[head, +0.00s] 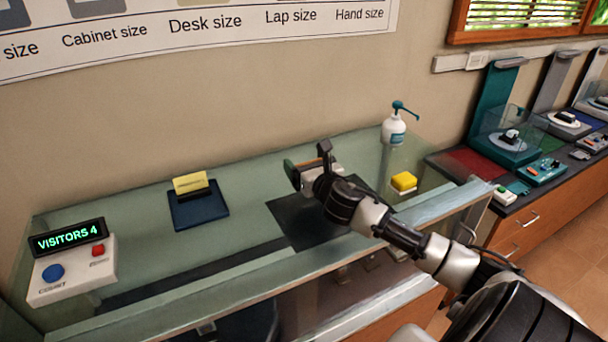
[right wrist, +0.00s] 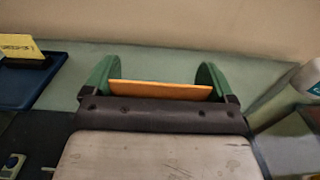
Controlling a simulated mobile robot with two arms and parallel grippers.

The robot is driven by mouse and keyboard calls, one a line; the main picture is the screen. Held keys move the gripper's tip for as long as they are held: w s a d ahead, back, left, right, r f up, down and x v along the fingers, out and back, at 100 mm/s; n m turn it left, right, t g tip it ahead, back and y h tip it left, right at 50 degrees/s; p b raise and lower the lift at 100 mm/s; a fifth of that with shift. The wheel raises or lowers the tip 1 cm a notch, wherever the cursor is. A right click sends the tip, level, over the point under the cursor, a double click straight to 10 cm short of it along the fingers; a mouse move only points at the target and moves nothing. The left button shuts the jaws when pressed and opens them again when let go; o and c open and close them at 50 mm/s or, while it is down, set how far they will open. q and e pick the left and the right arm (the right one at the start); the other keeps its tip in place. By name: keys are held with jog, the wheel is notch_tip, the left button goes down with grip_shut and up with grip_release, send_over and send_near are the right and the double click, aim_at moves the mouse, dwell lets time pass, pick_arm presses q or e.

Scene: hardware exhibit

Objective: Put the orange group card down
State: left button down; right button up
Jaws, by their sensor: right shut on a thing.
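The orange group card (right wrist: 160,90) shows in the right wrist view as a thin orange strip between the two green fingers of my right gripper (right wrist: 158,76). The gripper is shut on it. In the head view my right gripper (head: 300,175) is over the far part of the glass counter, above the back of a dark mat (head: 290,212). Whether the card touches the counter cannot be told. My left gripper is not in view.
A blue tray (head: 183,218) with a yellow card (head: 190,182) in a dark holder stands to the left. A visitor counter box (head: 75,275) is at the far left. A yellow block (head: 404,181) and a pump bottle (head: 394,128) stand to the right. The counter between tray and mat is clear.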

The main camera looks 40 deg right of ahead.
jog(key=shift+w+a+f, duration=0.15)
jog(key=shift+w, duration=0.15)
jog(key=shift+f, duration=2.05)
jog(key=shift+f, duration=0.15)
jog(key=o, duration=0.7)
jog(key=shift+s, duration=0.15)
